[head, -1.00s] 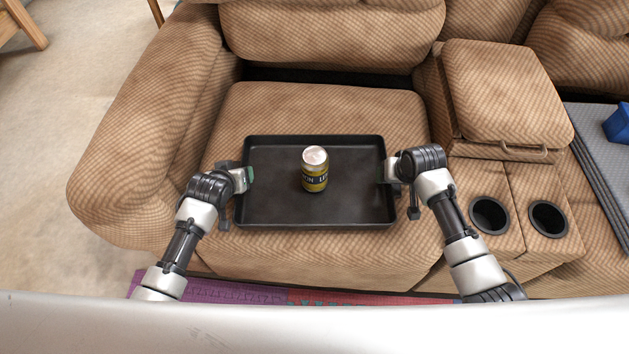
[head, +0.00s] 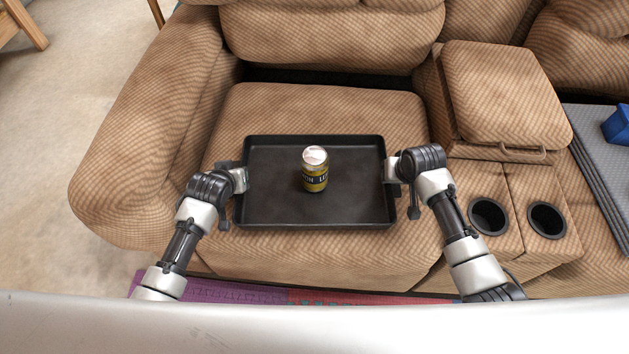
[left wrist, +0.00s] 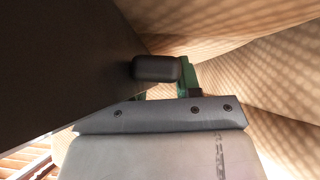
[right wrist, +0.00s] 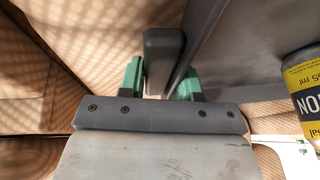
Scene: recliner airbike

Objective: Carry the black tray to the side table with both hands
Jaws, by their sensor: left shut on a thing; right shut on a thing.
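The black tray (head: 350,205) is at the seat cushion of the recliner, in the middle of the head view. It looks level; I cannot tell whether it touches the cushion. A yellow and black can (head: 314,170) stands upright on it. My left gripper (head: 241,178) is shut on the tray's left side. My right gripper (head: 389,172) is shut on its right side. In the right wrist view the tray's wall (right wrist: 200,35) runs between the green fingertips. In the left wrist view the tray (left wrist: 60,70) is a dark surface hiding one finger. I do not see the side table.
The recliner's left armrest (head: 135,150) and the console with two cup holders (head: 488,216) flank the seat. A grey panel (head: 600,150) with a blue object (head: 619,124) is at the right. A purple mat (head: 200,287) lies in front. Carpet (head: 70,90) is open at left.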

